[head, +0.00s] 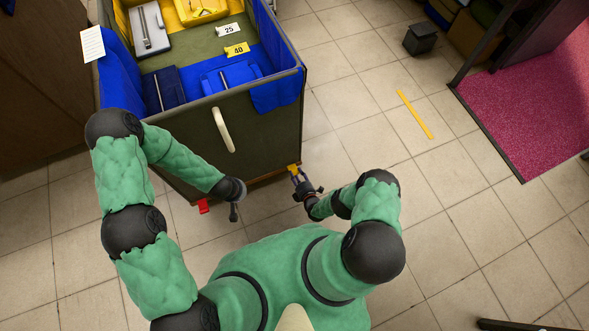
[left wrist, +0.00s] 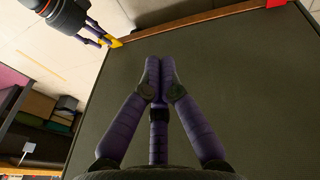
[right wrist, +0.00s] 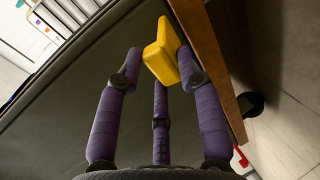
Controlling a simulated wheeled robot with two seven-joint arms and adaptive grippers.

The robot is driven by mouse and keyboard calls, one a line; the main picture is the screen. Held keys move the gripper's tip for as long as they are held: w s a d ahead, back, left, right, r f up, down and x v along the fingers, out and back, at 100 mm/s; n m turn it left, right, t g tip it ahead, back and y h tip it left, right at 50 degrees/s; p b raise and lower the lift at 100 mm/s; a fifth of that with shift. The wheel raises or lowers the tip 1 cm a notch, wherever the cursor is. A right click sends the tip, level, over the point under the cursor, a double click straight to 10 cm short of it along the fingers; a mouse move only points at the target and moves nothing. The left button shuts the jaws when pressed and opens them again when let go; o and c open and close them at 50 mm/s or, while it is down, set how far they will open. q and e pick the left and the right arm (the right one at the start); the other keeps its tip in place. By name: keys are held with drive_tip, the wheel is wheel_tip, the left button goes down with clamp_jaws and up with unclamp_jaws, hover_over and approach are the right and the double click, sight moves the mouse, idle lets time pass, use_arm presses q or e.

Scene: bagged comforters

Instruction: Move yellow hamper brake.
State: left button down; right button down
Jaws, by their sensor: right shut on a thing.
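The yellow hamper brake (head: 293,167) sticks out at the lower right corner of the dark green hamper (head: 255,142). In the right wrist view the yellow brake (right wrist: 163,52) is a blocky tab beside the wooden base edge. My right gripper (head: 299,177) is at that corner, its purple fingers (right wrist: 159,56) on both sides of the brake, shut on it. In the left wrist view the brake (left wrist: 116,43) shows small at the top. My left gripper (left wrist: 159,62) has its fingertips together, empty, in front of the hamper wall.
A red brake (head: 203,206) is at the hamper's lower left corner. The hamper has a pale handle (head: 223,130) and holds blue and yellow bagged items. A yellow floor strip (head: 415,114) and a pink mat (head: 535,105) lie right.

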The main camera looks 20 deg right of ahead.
use_arm(q)
drive_tip(key=w+d+f+t+y, duration=0.1)
drive_tip(key=w+d+f, duration=0.1)
drive_tip(key=w+d, duration=0.3)
drive_tip(key=w+d+f+t, duration=0.1)
drive_tip(key=w+d+f, duration=0.2)
drive_tip(key=d, duration=0.3)
drive_tip(key=m+y, duration=0.1)
hover_over(294, 172)
drive_tip(key=w, duration=0.1)
drive_tip(key=shift+t, duration=0.4)
wheel_tip(294, 172, down, 12)
drive_tip(key=shift+w, duration=0.15)
drive_tip(key=shift+s+d+f, duration=0.1)
drive_tip(key=shift+s+f, duration=0.2)
drive_tip(key=shift+f, duration=0.6)
drive_tip(key=shift+s+f, duration=0.3)
drive_tip(key=shift+f, duration=0.6)
drive_tip(key=shift+s, duration=0.1)
